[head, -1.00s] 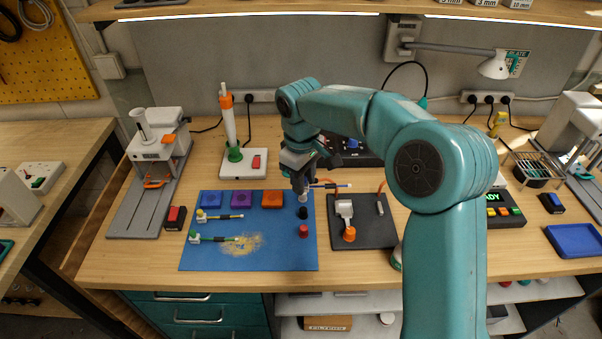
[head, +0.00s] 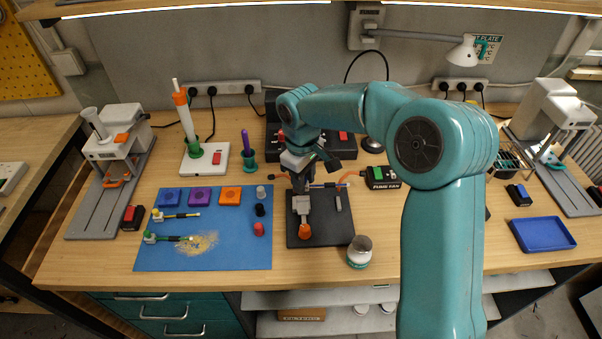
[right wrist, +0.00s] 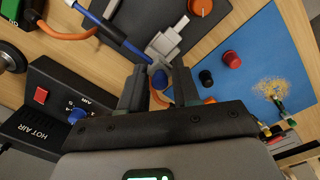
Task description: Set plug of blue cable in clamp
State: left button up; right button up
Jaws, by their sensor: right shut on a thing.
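My right gripper (head: 300,186) is over the dark plate (head: 332,232) that carries the grey clamp (head: 301,205) with its orange knob (head: 305,233). The cable also shows right of the gripper in the head view (head: 326,186). My left gripper is not in view.
A blue mat (head: 215,258) at left holds a yellow-plug cable (head: 178,215), a green-plug cable (head: 168,239), coloured blocks and small caps. A jar (head: 360,251) stands right of the plate.

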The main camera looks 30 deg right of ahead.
aim_at(303, 206)
jog(key=shift+w+a+f+b, duration=0.1)
jog(key=shift+a+f+b, duration=0.1)
jog(key=shift+f+b, duration=0.45)
notch_tip(303, 206, down, 4)
jog(key=b, duration=0.2)
jog(key=shift+r+b, duration=0.2)
jog(key=shift+b, duration=0.15)
jog(key=shift+f, duration=0.1)
jog(key=shift+f+b, duration=0.55)
jog(key=shift+f, duration=0.3)
dwell(1.1)
jog(key=o, duration=0.9)
